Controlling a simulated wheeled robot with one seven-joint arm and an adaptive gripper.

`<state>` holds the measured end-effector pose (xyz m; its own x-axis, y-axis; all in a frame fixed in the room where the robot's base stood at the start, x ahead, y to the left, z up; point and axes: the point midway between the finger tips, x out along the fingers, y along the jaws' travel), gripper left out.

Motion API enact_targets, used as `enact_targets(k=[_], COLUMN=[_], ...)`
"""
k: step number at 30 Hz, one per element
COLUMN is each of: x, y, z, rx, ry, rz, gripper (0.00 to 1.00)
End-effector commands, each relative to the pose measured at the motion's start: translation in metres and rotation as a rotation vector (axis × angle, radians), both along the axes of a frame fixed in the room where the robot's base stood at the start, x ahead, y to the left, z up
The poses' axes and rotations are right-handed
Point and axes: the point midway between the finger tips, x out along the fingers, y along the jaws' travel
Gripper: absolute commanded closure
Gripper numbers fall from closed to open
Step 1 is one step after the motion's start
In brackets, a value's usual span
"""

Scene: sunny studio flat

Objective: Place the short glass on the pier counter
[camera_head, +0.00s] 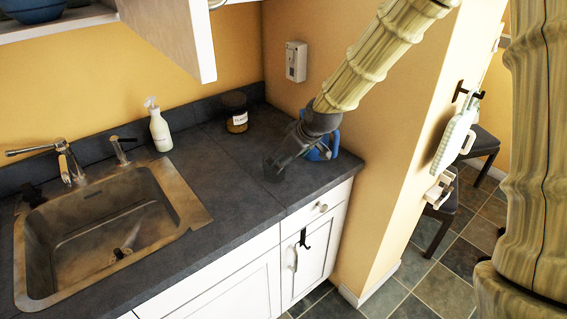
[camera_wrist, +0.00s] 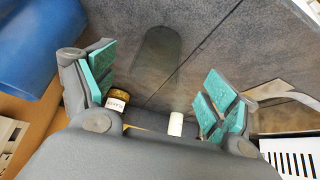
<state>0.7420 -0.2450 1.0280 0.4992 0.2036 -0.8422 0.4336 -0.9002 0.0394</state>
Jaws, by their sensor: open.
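My gripper (camera_head: 276,164) is open, low over the dark stone counter (camera_head: 235,180), towards its right end. In the wrist view its green-padded fingers (camera_wrist: 158,80) are spread wide apart. A faint, see-through rounded shape (camera_wrist: 164,52) shows on the counter between and beyond the fingers; it looks like the short glass. It is not gripped, and I cannot tell its distance from the fingers. In the head view I cannot make out the glass clearly against the dark gripper and counter. I cannot tell which part is the pier counter.
A blue item (camera_head: 327,150) stands close behind my gripper, by the wall. A dark labelled jar (camera_head: 236,112) and a white soap bottle (camera_head: 159,128) stand at the back. The sink (camera_head: 105,230) is at left. An open cabinet door (camera_head: 170,35) hangs above. Counter before the jar is clear.

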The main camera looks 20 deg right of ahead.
Motion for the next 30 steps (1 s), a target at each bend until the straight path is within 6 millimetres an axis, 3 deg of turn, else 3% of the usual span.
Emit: enact_targets(k=[9, 23, 26, 30], x=[-0.014, -0.017, -0.018, -0.027], y=[-0.006, -0.007, -0.006, -0.004], z=[0.024, 0.028, 0.025, -0.002], rx=[0.000, 0.000, 0.001, 0.006], ry=[-0.001, 0.001, 0.005, 0.034], rz=[0.000, 0.000, -0.002, -0.022], gripper=[0.14, 0.14, 0.14, 0.14])
